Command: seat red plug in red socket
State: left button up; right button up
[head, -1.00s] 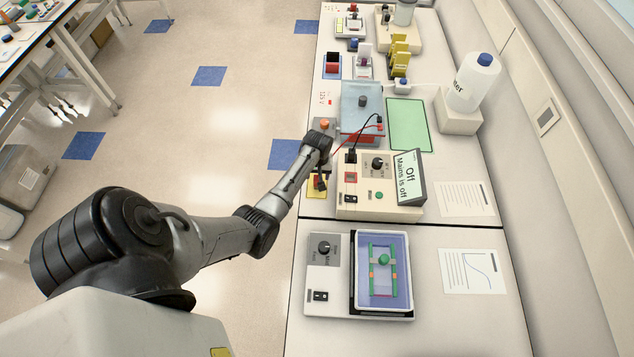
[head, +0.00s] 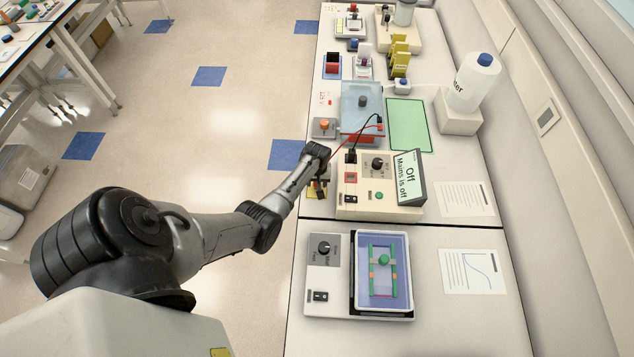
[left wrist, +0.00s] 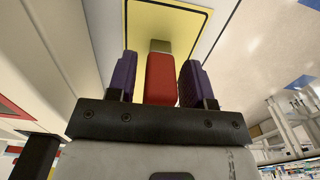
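The red plug (left wrist: 161,78) stands between the two purple fingers of my left gripper (left wrist: 158,78) in the left wrist view. A narrow gap shows on its left side, and its right side lies close to the other finger, so the gripper looks open around it. In the head view, my left gripper (head: 319,180) is over the yellow pad (head: 312,193) at the bench's front edge, and the plug is mostly hidden there. The red-framed socket (head: 350,177) is on the front of the power supply (head: 378,197), just right of my gripper. My right gripper is out of view.
A black plug (head: 351,156) sits in the power supply, whose screen (head: 408,177) reads "Off, Mains is off". A blue gel tank (head: 361,105) with red and black leads stands behind. A tray with a gel rig (head: 405,310) stands nearer.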

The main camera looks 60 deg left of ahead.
pick_arm(q)
jog(key=c, duration=0.8)
jog(key=shift+o, duration=0.2)
